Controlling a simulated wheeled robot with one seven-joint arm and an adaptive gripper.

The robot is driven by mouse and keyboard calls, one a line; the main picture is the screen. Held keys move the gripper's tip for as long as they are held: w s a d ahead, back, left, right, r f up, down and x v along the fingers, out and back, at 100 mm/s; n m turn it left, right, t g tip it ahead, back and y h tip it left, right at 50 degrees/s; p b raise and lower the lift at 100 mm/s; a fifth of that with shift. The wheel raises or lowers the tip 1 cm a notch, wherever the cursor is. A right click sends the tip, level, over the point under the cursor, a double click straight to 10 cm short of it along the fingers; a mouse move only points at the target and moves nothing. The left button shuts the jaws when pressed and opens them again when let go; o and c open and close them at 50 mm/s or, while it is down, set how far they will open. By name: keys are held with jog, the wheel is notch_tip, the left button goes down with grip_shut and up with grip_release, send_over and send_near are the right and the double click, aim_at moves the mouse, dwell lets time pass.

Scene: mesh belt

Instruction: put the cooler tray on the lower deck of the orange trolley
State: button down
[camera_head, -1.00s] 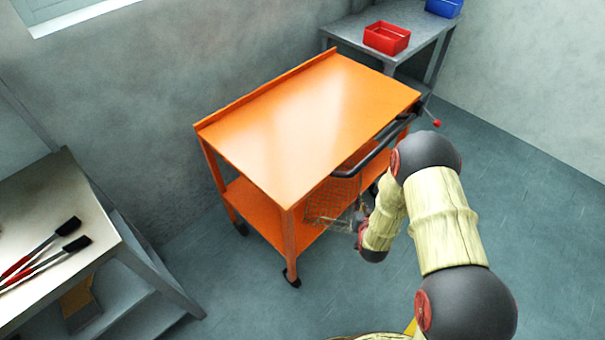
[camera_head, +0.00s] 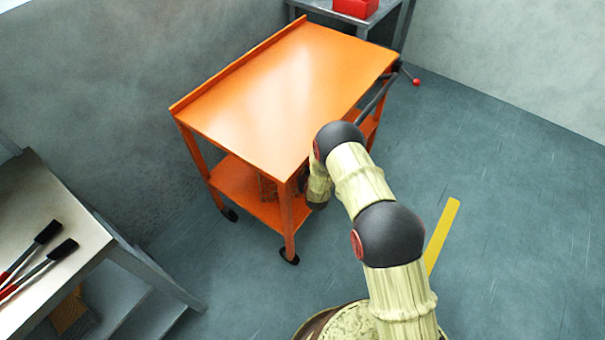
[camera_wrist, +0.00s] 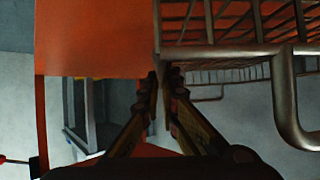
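The orange trolley (camera_head: 280,90) stands against the wall, with its lower deck (camera_head: 245,195) showing under the top. The cooler tray, a wire grid (camera_head: 268,190), shows between the decks behind the near leg, mostly hidden by that leg, the top and my arm. In the wrist view the tray (camera_wrist: 235,48) fills the upper right. My gripper (camera_wrist: 161,82) has its fingertips close together at the tray's corner bar and appears shut on it. My gripper is hidden in the head view. I cannot tell whether the tray touches the deck.
The trolley's top overhangs the lower deck closely above my wrist. A grey bench with tongs (camera_head: 40,255) stands at left. A red bin (camera_head: 355,7) sits on a grey table behind. The floor (camera_head: 500,200) at right is clear, with a yellow strip (camera_head: 440,236).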

jog(key=shift+w+f+b, duration=0.1)
jog(key=shift+f+b, duration=0.7)
jog(key=shift+f, duration=1.1)
jog(key=shift+f, duration=0.15)
jog(key=c, duration=2)
grip_release()
jog(key=shift+c, duration=0.2)
jog(key=shift+s+r, duration=0.25)
jog(key=p+v, duration=0.4)
jog(key=v, duration=0.7)
jog(key=shift+s+d, duration=0.15)
jog(key=shift+s, duration=0.15)
